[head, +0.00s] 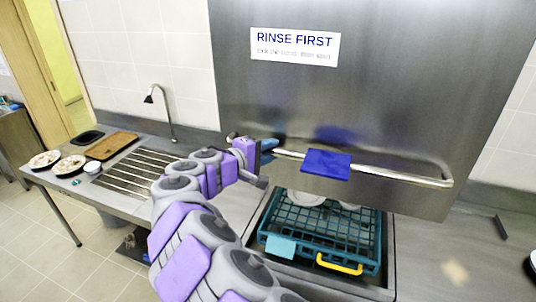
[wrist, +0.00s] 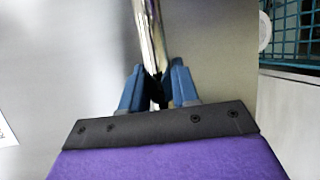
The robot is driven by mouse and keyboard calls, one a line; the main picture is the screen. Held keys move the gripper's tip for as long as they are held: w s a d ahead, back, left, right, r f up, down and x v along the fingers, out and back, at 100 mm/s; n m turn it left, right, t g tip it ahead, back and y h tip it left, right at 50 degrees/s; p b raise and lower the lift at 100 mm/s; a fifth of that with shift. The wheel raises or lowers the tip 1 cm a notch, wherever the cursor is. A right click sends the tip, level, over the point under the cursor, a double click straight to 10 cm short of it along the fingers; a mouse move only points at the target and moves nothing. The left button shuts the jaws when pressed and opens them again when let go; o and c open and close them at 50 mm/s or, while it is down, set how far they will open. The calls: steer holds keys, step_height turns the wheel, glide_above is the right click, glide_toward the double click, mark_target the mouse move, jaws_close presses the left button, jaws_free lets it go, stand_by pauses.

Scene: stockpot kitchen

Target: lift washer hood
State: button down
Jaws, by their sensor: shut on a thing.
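The washer hood (head: 400,90) is a large grey steel panel with a "RINSE FIRST" sign, and it stands raised above the rack. Its bar handle (head: 400,178) runs across the lower front, with a blue sleeve at its middle. My gripper (head: 268,150) is at the left end of the bar. In the wrist view, the blue fingers of my gripper (wrist: 158,88) are shut around the shiny bar (wrist: 148,35). The exact contact between the fingertips is partly hidden.
A teal dish rack (head: 320,232) with white plates and a yellow handle sits below the hood. A sink counter on the left holds a faucet (head: 165,110), a wooden board (head: 112,145) and dirty plates (head: 70,165). The counter right of the rack is mostly clear.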

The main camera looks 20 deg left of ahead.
steer(key=shift+r, duration=0.25)
steer(key=c, duration=1.2)
jaws_free()
steer(key=shift+c, duration=0.2)
steer(key=o, duration=0.3)
steer(key=shift+a+f, duration=0.1)
steer(key=shift+a, duration=0.05)
steer(key=v, duration=1.7)
steer(key=shift+s+a+f+b, duration=0.1)
steer(key=shift+a+f+b, duration=0.05)
steer(key=shift+b, duration=0.25)
